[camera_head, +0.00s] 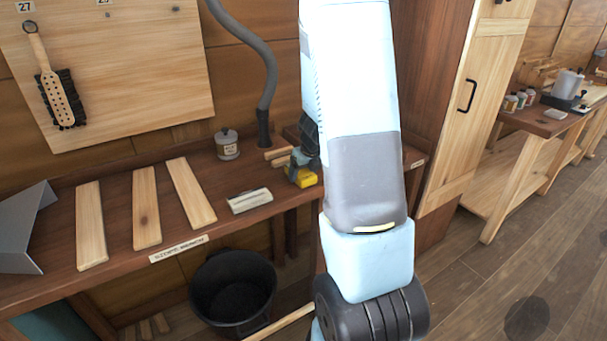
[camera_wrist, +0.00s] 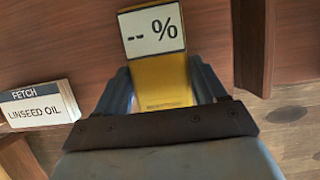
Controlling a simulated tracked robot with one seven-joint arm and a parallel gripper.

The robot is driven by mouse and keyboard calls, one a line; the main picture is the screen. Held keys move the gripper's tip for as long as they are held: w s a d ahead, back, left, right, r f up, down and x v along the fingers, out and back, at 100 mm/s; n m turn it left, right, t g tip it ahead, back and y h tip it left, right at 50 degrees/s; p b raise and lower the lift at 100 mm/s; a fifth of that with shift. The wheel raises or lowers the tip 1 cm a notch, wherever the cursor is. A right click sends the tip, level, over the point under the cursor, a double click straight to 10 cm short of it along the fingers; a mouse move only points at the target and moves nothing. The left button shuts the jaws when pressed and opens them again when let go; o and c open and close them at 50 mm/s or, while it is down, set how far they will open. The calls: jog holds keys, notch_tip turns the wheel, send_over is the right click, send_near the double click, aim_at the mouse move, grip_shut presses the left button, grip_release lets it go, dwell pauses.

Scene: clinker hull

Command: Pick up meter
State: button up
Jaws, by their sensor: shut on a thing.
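The meter is a yellow block with a pale display reading "-- %". In the wrist view the meter (camera_wrist: 160,82) is between the two fingers of my gripper (camera_wrist: 163,88), which is shut on its sides. The display end sticks out past the fingertips. In the head view the yellow meter (camera_head: 302,178) shows near the right part of the workbench, with my gripper (camera_head: 300,165) at it, partly hidden by my arm. I cannot tell whether the meter touches the bench top.
A "FETCH LINSEED OIL" card (camera_wrist: 38,105) is left of my gripper. A grey hose (camera_head: 268,80) rises behind. A black bucket (camera_head: 232,290) stands below.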

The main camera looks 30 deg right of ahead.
jog(key=c, duration=0.5)
jog(key=shift+r, duration=0.1)
